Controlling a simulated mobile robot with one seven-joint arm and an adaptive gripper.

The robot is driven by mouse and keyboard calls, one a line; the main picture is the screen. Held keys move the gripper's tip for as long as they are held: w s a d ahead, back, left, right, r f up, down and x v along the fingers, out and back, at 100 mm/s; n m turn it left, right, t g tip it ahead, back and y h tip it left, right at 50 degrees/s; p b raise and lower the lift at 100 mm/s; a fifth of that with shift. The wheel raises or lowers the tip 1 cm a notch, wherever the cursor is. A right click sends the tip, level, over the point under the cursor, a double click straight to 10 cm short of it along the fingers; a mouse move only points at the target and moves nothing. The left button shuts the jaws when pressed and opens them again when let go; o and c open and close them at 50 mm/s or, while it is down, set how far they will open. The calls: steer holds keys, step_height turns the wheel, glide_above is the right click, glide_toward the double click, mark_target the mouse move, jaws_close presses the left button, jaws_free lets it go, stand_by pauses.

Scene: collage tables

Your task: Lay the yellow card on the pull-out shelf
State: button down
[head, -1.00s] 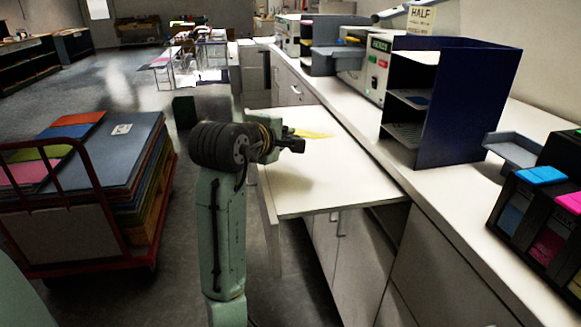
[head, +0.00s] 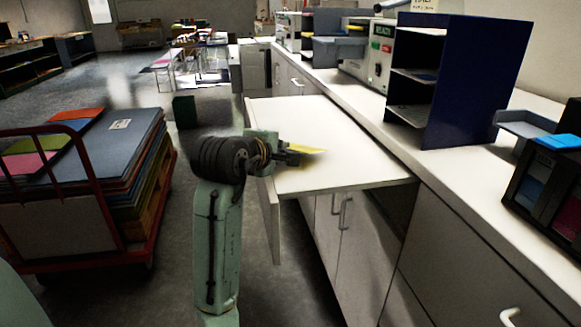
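The yellow card (head: 307,149) shows as a thin yellow piece at the tip of my gripper (head: 293,156), over the pull-out shelf. The gripper's fingers are small and dark here, and I cannot make out whether they are closed on the card. The pull-out shelf (head: 335,133) is a white board extended from the counter, with its top bare apart from the card and gripper. I cannot tell whether the card touches the shelf or hangs just above it. My arm covers part of the shelf's near left edge.
A dark blue sorter rack (head: 478,90) stands on the white counter (head: 430,165) right of the shelf. A red cart (head: 70,205) loaded with coloured boards stands at left. A grey-green machine (head: 372,62) is behind the rack.

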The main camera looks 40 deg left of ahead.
steer(key=shift+f, duration=0.35)
steer(key=c, duration=2.3)
jaws_free()
steer(key=o, duration=0.3)
steer(key=shift+o, duration=0.2)
steer(key=shift+s, duration=0.1)
steer(key=p+v, duration=0.3)
steer(key=v, duration=0.3)
steer(key=shift+s+d+r, duration=0.1)
steer(key=shift+s+r, duration=0.2)
steer(key=shift+s+d+p, duration=0.15)
steer(key=shift+s+p, duration=0.2)
steer(key=shift+s, duration=0.2)
